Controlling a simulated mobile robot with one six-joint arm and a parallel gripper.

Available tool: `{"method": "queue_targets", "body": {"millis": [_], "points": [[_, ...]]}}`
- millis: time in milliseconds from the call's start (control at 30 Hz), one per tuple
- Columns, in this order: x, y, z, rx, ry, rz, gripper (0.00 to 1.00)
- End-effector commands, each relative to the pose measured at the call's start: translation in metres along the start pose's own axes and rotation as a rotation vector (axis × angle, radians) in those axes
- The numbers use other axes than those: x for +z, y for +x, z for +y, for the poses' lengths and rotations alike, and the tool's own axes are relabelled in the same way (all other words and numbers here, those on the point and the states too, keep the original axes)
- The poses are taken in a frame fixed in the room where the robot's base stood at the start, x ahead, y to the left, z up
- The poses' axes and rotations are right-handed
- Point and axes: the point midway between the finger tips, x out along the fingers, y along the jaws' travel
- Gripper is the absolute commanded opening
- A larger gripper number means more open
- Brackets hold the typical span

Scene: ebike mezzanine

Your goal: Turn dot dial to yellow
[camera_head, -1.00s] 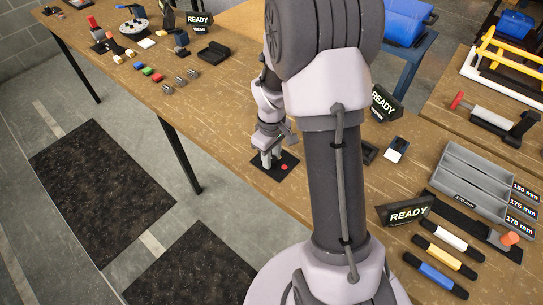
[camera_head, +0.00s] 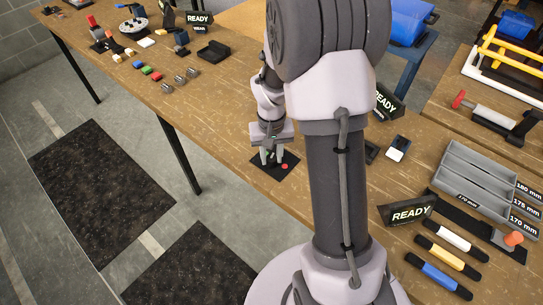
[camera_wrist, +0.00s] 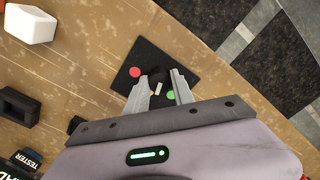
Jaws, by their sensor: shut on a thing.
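The dot dial's black square plate (camera_head: 275,175) lies on the wooden bench near its front edge. It also shows in the wrist view (camera_wrist: 152,55). A red dot (camera_wrist: 135,72) is left of the fingers, and a green dot (camera_wrist: 170,95) shows between them. No yellow dot is visible. The dark knob with its pale pointer mark (camera_wrist: 158,88) sits between my fingers and is hard to make out. My gripper (camera_head: 271,161), also in the wrist view (camera_wrist: 161,84), points down over the plate and is shut on the dial. The finger contacts are not clearly visible.
A black block with a white button (camera_head: 397,150) and a READY sign (camera_head: 386,102) stand to the right. Coloured blocks and small grey parts (camera_head: 180,80) lie to the left. Bare bench surrounds the plate, and the front edge is close.

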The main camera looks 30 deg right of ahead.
Motion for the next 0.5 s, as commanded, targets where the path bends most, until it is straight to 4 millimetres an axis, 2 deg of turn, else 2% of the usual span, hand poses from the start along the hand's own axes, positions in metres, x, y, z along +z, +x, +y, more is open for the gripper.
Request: {"method": "queue_targets", "body": {"millis": [200,500], "points": [[0.0,0.0008,-0.0002,0.0,0.149,0.0,0.0],[0.0002,0.0005,-0.0004,0.0,0.276,-0.001,0.0]]}}
